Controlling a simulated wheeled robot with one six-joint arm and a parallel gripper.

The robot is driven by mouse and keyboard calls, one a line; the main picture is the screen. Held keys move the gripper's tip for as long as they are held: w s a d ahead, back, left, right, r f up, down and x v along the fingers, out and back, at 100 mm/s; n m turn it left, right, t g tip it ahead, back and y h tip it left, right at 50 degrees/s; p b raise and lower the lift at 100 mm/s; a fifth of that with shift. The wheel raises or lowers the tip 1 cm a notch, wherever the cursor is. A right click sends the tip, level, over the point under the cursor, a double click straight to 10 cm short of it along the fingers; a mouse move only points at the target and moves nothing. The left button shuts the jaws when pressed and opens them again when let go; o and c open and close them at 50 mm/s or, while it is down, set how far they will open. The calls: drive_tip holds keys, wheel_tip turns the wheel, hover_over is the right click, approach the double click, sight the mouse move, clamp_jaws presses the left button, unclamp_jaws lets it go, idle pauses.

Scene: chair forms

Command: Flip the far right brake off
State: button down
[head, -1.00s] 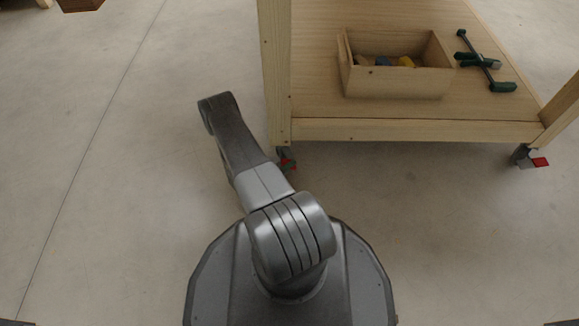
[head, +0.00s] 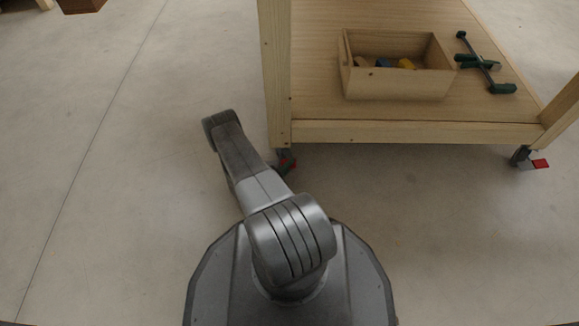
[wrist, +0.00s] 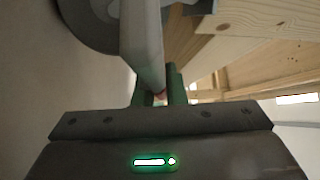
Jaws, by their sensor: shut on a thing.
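In the head view, a wooden cart stands on casters. The right caster (head: 521,156) has a red brake pedal (head: 540,163) in plain view. My arm bends left and back toward the left leg, and hides my gripper there. In the wrist view, my gripper (wrist: 160,92) has green fingers close together with a small reddish piece between them, mostly hidden. A pale grey metal part (wrist: 142,42) stands in front, beside a dark wheel (wrist: 85,25).
A wooden box (head: 398,82) with small blocks and a green-handled clamp (head: 484,66) lie on the cart's lower shelf (head: 320,105). In the wrist view, the cart's wooden frame (wrist: 265,18) is close at the right. The floor left of the cart is clear.

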drive_tip(key=shift+r+n+t, duration=0.1)
drive_tip(key=shift+n+t, duration=0.2)
drive_tip(key=c, duration=1.5)
unclamp_jaws()
